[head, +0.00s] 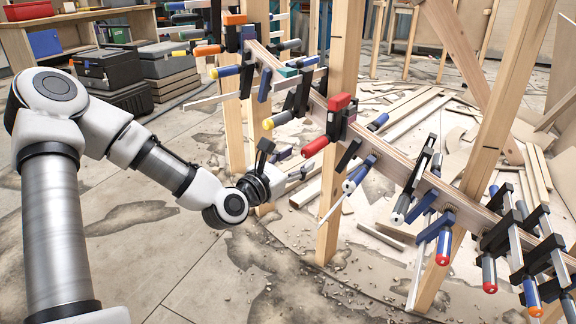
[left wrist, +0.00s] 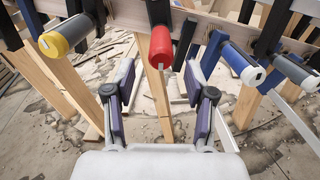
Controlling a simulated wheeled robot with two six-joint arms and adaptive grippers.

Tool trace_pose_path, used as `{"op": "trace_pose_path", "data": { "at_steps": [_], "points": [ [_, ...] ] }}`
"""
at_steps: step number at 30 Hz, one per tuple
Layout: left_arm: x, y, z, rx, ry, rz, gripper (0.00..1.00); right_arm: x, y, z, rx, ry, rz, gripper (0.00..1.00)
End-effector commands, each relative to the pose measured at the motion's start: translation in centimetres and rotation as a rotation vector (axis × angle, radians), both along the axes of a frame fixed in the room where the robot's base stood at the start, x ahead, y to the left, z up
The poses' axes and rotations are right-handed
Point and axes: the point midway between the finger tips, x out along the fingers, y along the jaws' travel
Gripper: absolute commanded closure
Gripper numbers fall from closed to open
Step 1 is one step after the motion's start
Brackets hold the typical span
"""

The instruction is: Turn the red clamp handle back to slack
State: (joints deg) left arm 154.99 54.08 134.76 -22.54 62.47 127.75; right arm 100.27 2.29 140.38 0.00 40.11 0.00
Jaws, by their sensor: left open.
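The red clamp handle (head: 315,147) sticks out toward me and down from a clamp with a red body (head: 341,102) on the curved wooden stringer (head: 385,152). In the left wrist view the red handle (left wrist: 160,47) hangs near the middle, just beyond the fingertips and roughly between them. My left gripper (head: 298,168) is just below and left of the handle. In its own view the left gripper (left wrist: 160,75) is open, with nothing between its fingers. It looks apart from the handle. My right gripper is in neither view.
Several other clamps line the stringer; a yellow-ended one (left wrist: 64,36) hangs left of the red handle and a blue one (left wrist: 235,62) right. Wooden posts (head: 335,190) support the stringer. Open floor (head: 170,260) lies in front; timber offcuts (head: 390,232) lie behind.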

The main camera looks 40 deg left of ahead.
Motion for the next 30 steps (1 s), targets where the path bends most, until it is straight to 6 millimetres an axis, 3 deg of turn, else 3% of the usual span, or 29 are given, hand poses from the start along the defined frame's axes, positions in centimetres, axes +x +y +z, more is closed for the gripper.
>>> {"op": "trace_pose_path", "data": {
  "at_steps": [3, 8, 20, 30],
  "points": [
    [-1.8, 0.2, 0.1, -0.01, -0.002, 0.006, 0.45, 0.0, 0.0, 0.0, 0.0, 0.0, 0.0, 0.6],
    [-3.2, 0.0, 0.0, -0.005, -0.001, 0.002, 0.45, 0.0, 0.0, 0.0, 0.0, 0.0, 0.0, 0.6],
    [-3.6, -0.1, 0.0, 0.001, -0.001, -0.002, 0.45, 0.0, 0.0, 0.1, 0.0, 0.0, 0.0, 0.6],
    [-5.4, -0.1, 0.6, -0.006, 0.001, -0.001, 0.45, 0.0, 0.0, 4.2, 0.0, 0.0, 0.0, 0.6]
  ]
}}
